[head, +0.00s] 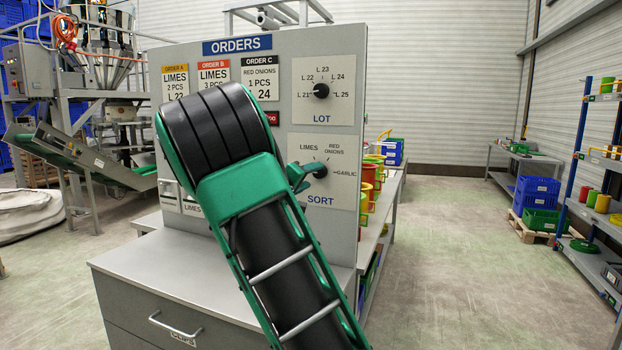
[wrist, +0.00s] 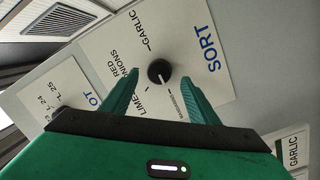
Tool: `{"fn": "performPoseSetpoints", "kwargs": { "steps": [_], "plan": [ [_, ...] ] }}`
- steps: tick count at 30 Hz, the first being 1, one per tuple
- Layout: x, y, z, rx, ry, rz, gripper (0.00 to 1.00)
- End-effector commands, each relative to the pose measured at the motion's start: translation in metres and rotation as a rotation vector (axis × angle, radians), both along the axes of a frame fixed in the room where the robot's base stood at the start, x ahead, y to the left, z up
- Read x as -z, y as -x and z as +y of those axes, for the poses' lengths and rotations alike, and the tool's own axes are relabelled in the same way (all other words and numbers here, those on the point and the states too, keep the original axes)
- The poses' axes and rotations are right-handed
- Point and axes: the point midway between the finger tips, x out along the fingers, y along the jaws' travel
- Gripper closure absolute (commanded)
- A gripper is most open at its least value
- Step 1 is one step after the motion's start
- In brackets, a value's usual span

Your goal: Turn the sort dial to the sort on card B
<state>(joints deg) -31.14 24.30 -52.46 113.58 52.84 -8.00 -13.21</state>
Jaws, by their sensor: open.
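The sort dial (head: 320,171) is a black round knob on the SORT plate (head: 345,190), low on the orders panel. In the wrist view the dial (wrist: 158,71) shows between the fingertips of my gripper (wrist: 160,78). A small white mark on the knob seems to point toward the partly hidden label beside LIMES. The plate also reads RED ONIONS and GARLIC. My gripper (head: 303,178) is open and empty, with its fingers on either side of the knob; contact cannot be told. Card B (head: 214,74) reads LIMES, 3 PCS; my arm hides its lower part.
The LOT dial (head: 321,90) is on its own plate above the SORT plate. Card A (head: 175,83) and card C (head: 260,78) flank card B. A grey counter (head: 140,270) with a drawer stands below the panel. Open floor (head: 450,260) lies to the right.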

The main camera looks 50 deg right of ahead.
Motion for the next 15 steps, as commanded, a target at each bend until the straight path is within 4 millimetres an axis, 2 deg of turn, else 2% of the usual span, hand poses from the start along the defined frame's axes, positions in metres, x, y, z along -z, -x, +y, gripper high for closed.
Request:
{"fn": "performPoseSetpoints", "kwargs": {
  "steps": [1,6,15],
  "plan": [
    [0.0,-0.001,-0.01,0.004,0.001,0.0,0.45],
    [0.0,-0.007,-0.029,0.002,-0.001,-0.001,0.45],
    [0.0,-0.01,-0.039,-0.001,-0.001,-0.001,0.45]
  ]
}}
